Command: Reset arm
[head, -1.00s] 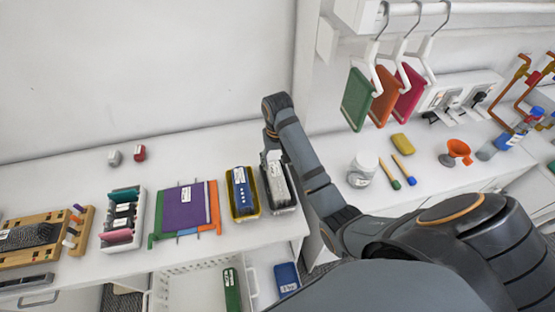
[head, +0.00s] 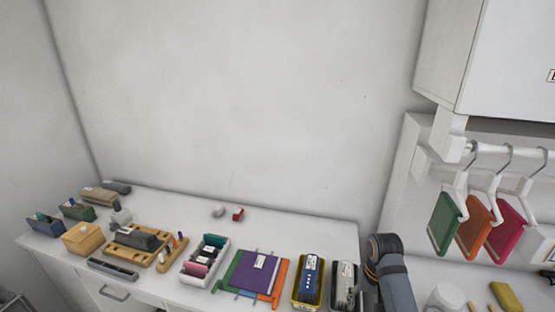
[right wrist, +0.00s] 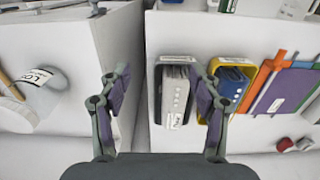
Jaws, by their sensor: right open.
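My right arm shows at the lower right of the head view, its forearm (head: 392,275) beside a dark tray (head: 332,292) with a light grey labelled block (head: 345,280). The fingers are hidden there. In the right wrist view my right gripper (right wrist: 160,78) is open, with nothing held between its fingers. The grey block (right wrist: 178,98) in its tray shows beyond the fingers, nearer the right one. My left gripper is in neither view.
A yellow tray with a blue block (head: 310,275) and a purple folder (head: 258,270) lie to the left. Green, orange and pink cloths (head: 474,230) hang at the right. A white jar (head: 445,298) stands beyond a gap. The wall area above the counter is clear.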

